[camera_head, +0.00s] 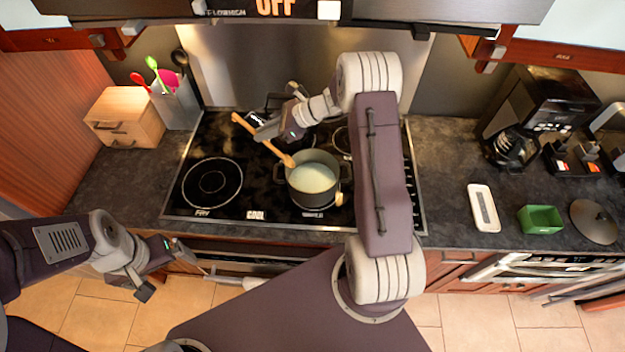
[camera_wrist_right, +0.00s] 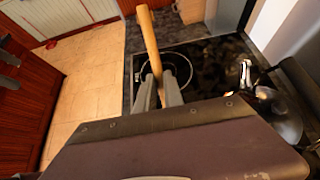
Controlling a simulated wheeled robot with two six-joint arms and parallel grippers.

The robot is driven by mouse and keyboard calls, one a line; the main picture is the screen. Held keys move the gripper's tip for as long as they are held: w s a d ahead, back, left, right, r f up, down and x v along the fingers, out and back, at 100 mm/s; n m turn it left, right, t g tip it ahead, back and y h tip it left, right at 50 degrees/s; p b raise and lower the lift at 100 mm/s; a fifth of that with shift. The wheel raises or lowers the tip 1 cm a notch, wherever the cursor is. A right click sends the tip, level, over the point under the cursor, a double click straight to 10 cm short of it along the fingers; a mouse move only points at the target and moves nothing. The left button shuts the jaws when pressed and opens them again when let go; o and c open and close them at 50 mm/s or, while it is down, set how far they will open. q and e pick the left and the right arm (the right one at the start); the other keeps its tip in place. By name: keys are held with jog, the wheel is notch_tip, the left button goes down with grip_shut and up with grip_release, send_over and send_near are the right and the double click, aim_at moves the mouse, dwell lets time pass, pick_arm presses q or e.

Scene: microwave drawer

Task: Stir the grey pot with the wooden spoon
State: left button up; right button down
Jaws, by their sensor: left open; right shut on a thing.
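The grey pot (camera_head: 311,198) stands upright on the black stovetop and holds a pale liquid (camera_head: 313,178). The wooden spoon (camera_head: 278,151) is tilted, its wide end at the pot's left rim; I cannot tell whether it touches the rim. My right gripper (camera_head: 264,133) is shut on the spoon's handle, up and left of the pot. In the right wrist view the handle (camera_wrist_right: 150,42) sticks out between my right gripper's fingers (camera_wrist_right: 158,95). My left gripper (camera_head: 190,262) is open and empty, low in front of the counter, away from the pot.
A wooden box (camera_head: 124,118) and a utensil holder (camera_head: 178,106) stand at the back left. A coffee machine (camera_head: 540,105), white dish (camera_head: 484,208), green container (camera_head: 541,219) and round dark lid (camera_head: 594,221) are on the right counter. The front left burner (camera_head: 212,184) is clear.

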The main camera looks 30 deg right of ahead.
notch_tip(320, 180, up, 5)
jog(key=p, duration=0.4)
jog(key=shift+r, duration=0.1)
dwell(0.4)
